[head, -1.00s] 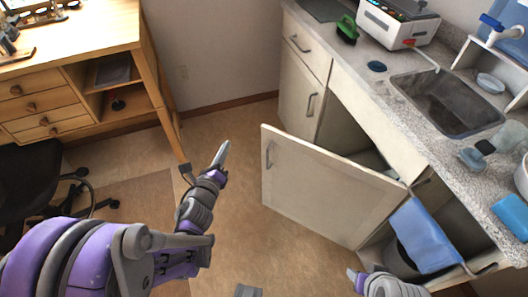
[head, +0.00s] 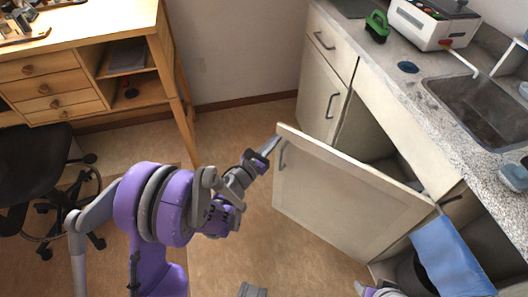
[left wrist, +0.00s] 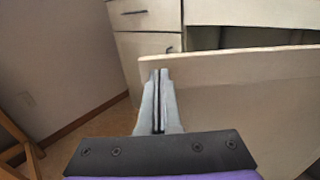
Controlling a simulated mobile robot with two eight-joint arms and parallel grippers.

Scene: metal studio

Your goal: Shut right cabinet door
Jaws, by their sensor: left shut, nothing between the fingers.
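The pale cabinet door (head: 345,195) stands wide open below the sink counter, hinged on its right side, with a dark handle near its free left edge. My left gripper (head: 271,145) is shut and empty, its tips at the door's free edge, near the upper corner. In the left wrist view, the shut fingers (left wrist: 159,80) overlap the door panel (left wrist: 240,95) just below its top edge; I cannot tell whether they touch it. My right gripper (head: 366,290) barely shows at the bottom edge, and its jaws cannot be made out.
The open cabinet space (head: 372,135) is behind the door. A blue cloth (head: 450,262) hangs to its right. A wooden desk (head: 85,35) and black chair (head: 35,165) stand at left.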

